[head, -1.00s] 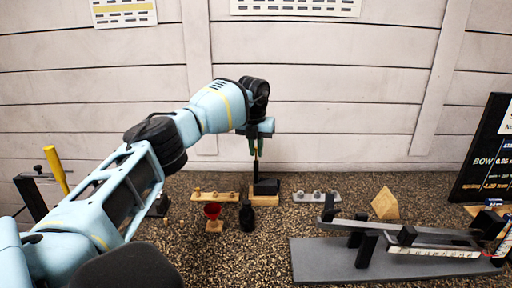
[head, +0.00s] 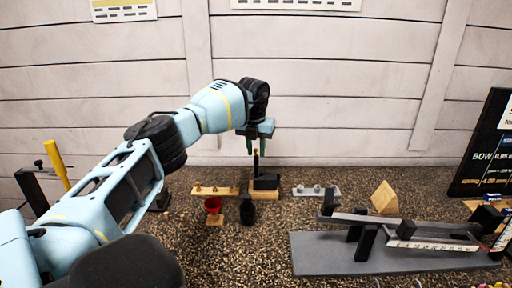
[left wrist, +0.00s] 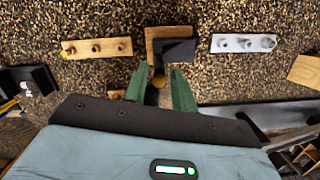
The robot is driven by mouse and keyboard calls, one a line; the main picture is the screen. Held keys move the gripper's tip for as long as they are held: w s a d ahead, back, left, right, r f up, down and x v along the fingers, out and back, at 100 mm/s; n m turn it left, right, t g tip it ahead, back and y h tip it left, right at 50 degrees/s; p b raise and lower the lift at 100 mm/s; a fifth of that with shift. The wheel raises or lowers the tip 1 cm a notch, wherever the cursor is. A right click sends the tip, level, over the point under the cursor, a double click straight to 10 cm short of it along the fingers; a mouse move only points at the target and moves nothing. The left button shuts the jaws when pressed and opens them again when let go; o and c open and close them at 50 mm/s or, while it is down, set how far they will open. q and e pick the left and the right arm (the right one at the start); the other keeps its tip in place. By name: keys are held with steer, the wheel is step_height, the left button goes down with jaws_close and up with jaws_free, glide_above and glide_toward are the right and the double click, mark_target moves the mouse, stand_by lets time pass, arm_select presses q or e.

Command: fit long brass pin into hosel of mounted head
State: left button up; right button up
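The mounted head (head: 266,183) is a black block with an upright black hosel (head: 256,167), fixed on a wooden block (head: 262,195). A brass tip (head: 256,152) shows at the top of the hosel; how deep the pin sits is hidden. In the left wrist view the brass end (left wrist: 158,81) is a round spot between the green fingers. My left gripper (head: 256,148) is open above the hosel, with its fingers apart on either side of the brass tip and a gap to it. My right gripper is not in view.
A wooden rack (head: 228,190) with brass pieces stands left of the head, and a grey rack (head: 304,190) with silver pieces stands right. A grey plate (head: 325,262) with a beam lies front right.

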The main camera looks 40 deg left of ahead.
arm_select(q)
steer(key=shift+o, duration=1)
step_height(320, 180, up, 8)
steer(key=s, duration=0.1)
steer(key=shift+d+f, duration=0.2)
stand_by(0.6)
